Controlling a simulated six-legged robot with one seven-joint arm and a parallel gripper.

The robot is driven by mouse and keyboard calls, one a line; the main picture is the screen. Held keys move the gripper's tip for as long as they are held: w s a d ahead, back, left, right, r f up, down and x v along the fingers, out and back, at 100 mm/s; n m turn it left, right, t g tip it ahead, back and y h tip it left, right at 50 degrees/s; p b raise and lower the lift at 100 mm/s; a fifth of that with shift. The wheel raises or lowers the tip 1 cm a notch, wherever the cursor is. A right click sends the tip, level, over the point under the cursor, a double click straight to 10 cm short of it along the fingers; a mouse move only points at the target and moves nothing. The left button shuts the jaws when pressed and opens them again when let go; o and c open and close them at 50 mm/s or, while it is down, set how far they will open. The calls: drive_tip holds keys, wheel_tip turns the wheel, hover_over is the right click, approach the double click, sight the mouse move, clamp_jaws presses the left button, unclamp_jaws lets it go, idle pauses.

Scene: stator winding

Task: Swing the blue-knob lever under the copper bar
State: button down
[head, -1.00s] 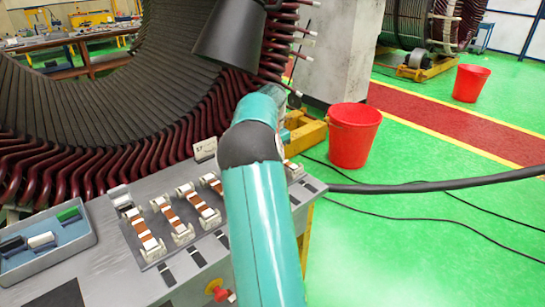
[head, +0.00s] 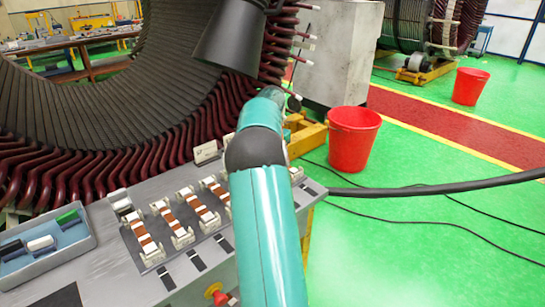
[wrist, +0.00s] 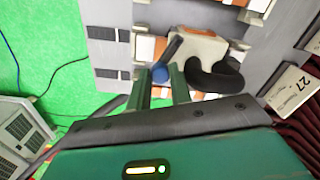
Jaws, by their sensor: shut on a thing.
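In the wrist view my gripper (wrist: 161,82) has its two fingers on either side of the blue knob (wrist: 160,73). A short dark lever (wrist: 172,50) runs from the knob up to a white block (wrist: 202,46). Copper-coloured bar parts (wrist: 144,47) show beside the block, partly covered by it and the lever. I cannot tell whether the lever is under the bar. In the head view my arm hides the gripper and the knob; several copper bars (head: 196,202) in white holders stand in a row on the bench.
The grey bench (head: 105,250) carries a blue tray (head: 45,260) at left and a red button (head: 214,292) in front. The large wound stator (head: 110,130) stands close behind. A red bucket (head: 351,140) and a thick black cable (head: 430,187) are at right, over green floor.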

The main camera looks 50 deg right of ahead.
drive_tip(key=c, duration=1.3)
unclamp_jaws()
drive_tip(key=shift+o, duration=0.2)
